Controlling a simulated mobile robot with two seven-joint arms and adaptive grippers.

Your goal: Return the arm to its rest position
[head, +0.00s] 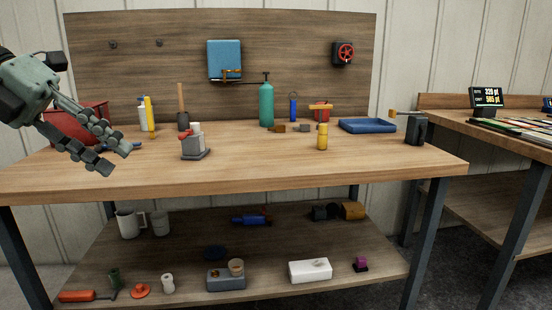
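My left gripper (115,157) is in the head view at the left, above the left part of the wooden workbench (250,170). Its two grey segmented fingers are spread apart, with nothing between them. It hangs in front of a red box-like container (88,112), which it partly hides. My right arm and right gripper do not show in the head view.
A grey-and-red device (194,148) stands near the gripper. A green bottle (266,105), a yellow bottle (322,137) and a blue tray (367,125) stand farther right. The bench's front middle is clear. The lower shelf (300,235) holds several items.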

